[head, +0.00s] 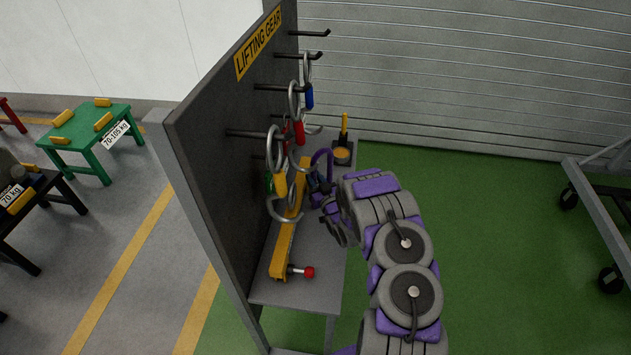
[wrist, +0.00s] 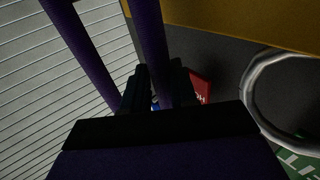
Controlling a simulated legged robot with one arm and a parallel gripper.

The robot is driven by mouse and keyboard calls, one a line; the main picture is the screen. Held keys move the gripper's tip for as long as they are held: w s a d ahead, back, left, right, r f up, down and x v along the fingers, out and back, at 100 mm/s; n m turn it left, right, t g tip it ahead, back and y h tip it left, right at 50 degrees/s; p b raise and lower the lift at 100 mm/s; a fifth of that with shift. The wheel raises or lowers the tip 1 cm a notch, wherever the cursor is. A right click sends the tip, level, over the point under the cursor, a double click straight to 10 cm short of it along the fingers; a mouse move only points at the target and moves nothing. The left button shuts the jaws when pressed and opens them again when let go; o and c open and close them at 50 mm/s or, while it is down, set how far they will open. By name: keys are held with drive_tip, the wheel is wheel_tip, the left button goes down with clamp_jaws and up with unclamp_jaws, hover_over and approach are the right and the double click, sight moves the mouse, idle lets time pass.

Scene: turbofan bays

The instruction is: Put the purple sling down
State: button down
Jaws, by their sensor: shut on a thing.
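The purple sling (head: 322,153) shows as a small upright loop over the shelf of the lifting gear stand in the head view. My gripper (head: 318,184) is just below it, beside the hanging gear, and partly hidden by my own arm. In the wrist view, two purple strands of the sling (wrist: 151,40) run up from my gripper (wrist: 155,88), whose dark jaws are shut on it. Whether the sling touches the shelf (head: 318,262) cannot be told.
The dark board (head: 215,130) has several pegs and hanging rings with yellow, red and blue parts. A yellow beam (head: 286,245) with a red knob (head: 309,272) lies on the shelf. A black holder with a yellow item (head: 342,152) stands at the back.

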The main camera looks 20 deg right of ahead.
drive_tip(key=shift+d+f, duration=0.15)
drive_tip(key=shift+d, duration=0.05)
drive_tip(key=c, duration=1.1)
unclamp_jaws()
drive_tip(key=shift+d, duration=0.25)
drive_tip(key=shift+o, duration=1.1)
drive_tip(key=shift+a, duration=0.35)
drive_tip(key=shift+r, duration=0.2)
drive_tip(key=s+p, duration=0.1)
drive_tip(key=s, duration=1.1)
drive_tip(key=shift+f, duration=0.3)
